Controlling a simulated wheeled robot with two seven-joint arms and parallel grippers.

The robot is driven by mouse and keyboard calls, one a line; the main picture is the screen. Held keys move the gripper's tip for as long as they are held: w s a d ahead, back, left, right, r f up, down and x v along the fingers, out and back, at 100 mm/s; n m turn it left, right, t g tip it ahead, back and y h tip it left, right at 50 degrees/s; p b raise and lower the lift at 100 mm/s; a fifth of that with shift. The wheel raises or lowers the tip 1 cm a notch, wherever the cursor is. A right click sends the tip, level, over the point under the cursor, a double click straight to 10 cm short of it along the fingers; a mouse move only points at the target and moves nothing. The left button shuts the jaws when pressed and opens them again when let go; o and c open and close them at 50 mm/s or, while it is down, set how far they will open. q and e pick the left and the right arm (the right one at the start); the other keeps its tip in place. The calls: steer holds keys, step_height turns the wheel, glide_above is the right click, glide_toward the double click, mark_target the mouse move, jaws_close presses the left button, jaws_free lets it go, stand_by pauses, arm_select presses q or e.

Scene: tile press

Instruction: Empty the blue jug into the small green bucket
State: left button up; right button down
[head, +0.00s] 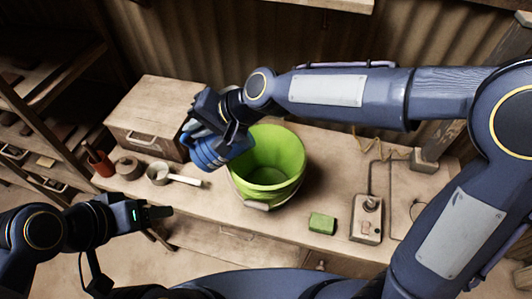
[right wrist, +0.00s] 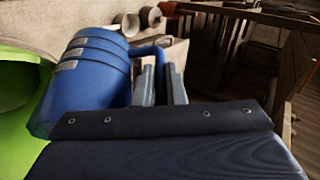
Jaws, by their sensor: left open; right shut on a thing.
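The blue jug (head: 209,153) is held at the left rim of the green bucket (head: 270,165), tilted with one end over the bucket's opening. My right gripper (head: 207,127) is shut on the jug's handle; the right wrist view shows its fingers (right wrist: 160,85) at the handle beside the jug body (right wrist: 95,75). The bucket stands upright on the bench, and its green wall also shows in the right wrist view (right wrist: 18,110). The jug's mouth and contents are hidden, and no stream shows. My left gripper (head: 160,212) is open and empty, in front of the bench's left part.
On the bench (head: 320,185) are a wooden box (head: 150,120), a small pot with a pale handle (head: 160,174), a reddish cup (head: 100,163), a green sponge (head: 322,223) and a metal switch device (head: 367,218). Shelves (head: 45,80) stand at the left. The bench between bucket and sponge is clear.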

steer(key=shift+d, duration=0.15)
steer(key=shift+w+d+f+y+b, duration=0.15)
steer(key=shift+y+b, duration=0.15)
steer(key=shift+b, duration=0.8)
steer(key=b, duration=0.2)
steer(key=shift+d+r+y+b, duration=0.3)
steer(key=shift+y, duration=0.1)
steer(key=shift+d+m+b, duration=0.15)
steer(key=shift+m+b, duration=0.15)
steer(key=shift+b, duration=0.2)
